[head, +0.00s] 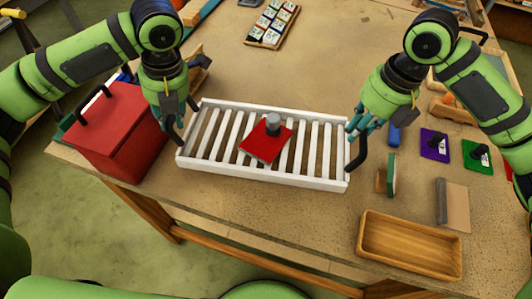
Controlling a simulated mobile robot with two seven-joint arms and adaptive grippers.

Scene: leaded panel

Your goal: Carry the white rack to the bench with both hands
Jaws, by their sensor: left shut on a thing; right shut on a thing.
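The white rack (221,139) is a slatted frame over the near middle part of the wooden bench. A red square piece (262,151) with a grey cylinder (273,121) on it lies on the slats. My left gripper (177,138) is shut at the rack's left end. My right gripper (352,150) is shut at the rack's right end, near a dark handle there. The fingertips are small and partly hidden. I cannot tell whether the rack touches the bench top or is held just above it.
A red box (115,130) stands left of the rack. An empty wooden tray (410,243) lies at the near right edge. Purple (434,145) and green (483,157) squares and small blocks lie at the right. A tile board (272,24) is at the back. The middle behind the rack is clear.

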